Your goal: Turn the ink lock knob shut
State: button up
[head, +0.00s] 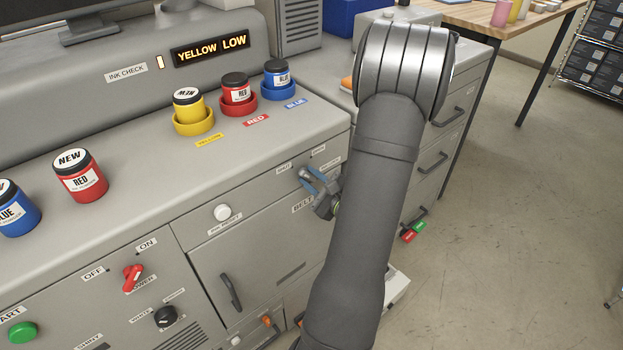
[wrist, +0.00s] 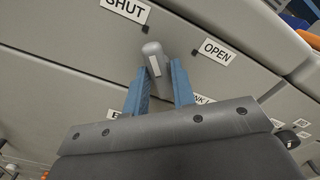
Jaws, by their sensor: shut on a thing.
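The ink lock knob (wrist: 152,50) is a grey, rounded bar with a white stripe, seen in the wrist view between the blue fingers of my gripper (wrist: 160,68). The fingers are shut on it, one on each side. The SHUT label (wrist: 125,8) lies up and left of the knob, and the OPEN label (wrist: 214,51) lies to its right. The knob sits between the two labels; I cannot tell exactly where its stripe points. In the head view my gripper (head: 310,173) is at the front panel's right end, and it hides the knob.
Yellow (head: 188,108), red (head: 236,94) and blue (head: 277,78) ink jars stand in coloured rings on the machine top. New red (head: 79,176) and blue (head: 14,209) jars stand nearer. The display (head: 210,46) reads YELLOW LOW.

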jog(key=shift+n, duration=0.6)
jog(key=o, duration=1)
jog(key=v, duration=1.7)
jog(key=shift+s+d+r, duration=0.1)
jog(key=shift+s+d, duration=0.05)
jog(key=shift+d, duration=0.05)
jog(key=shift+a, duration=0.1)
jog(key=shift+x, duration=7.95)
